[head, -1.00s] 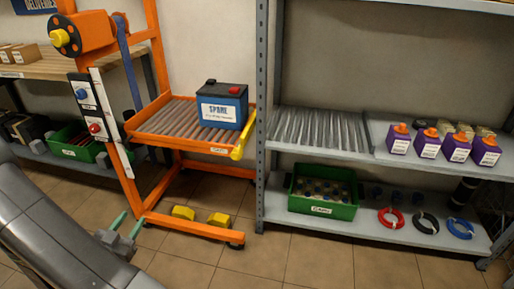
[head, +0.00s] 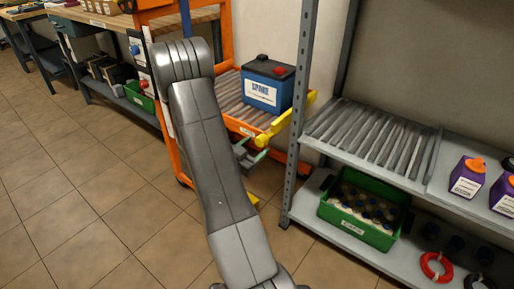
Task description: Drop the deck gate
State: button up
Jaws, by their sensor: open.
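A yellow bar (head: 286,118), which looks like the deck gate, runs along the deck's right end and slants upward toward the back. My gripper (head: 252,154) is open and empty, just below and in front of the deck's near right corner. The yellow bar's near end is close above it; I cannot tell whether they touch. My arm hides the deck's left part and much of the cart's frame.
A grey shelf rack (head: 297,130) stands close right of the deck, with an empty roller shelf (head: 368,130). Its lower shelf holds a green crate (head: 345,226) and a red cable coil (head: 436,266). A workbench (head: 95,22) is at back left. The floor at left is clear.

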jog(key=shift+w+d, duration=0.45)
jog(key=shift+w, duration=0.15)
jog(key=c, duration=1)
jog(key=shift+o, duration=0.2)
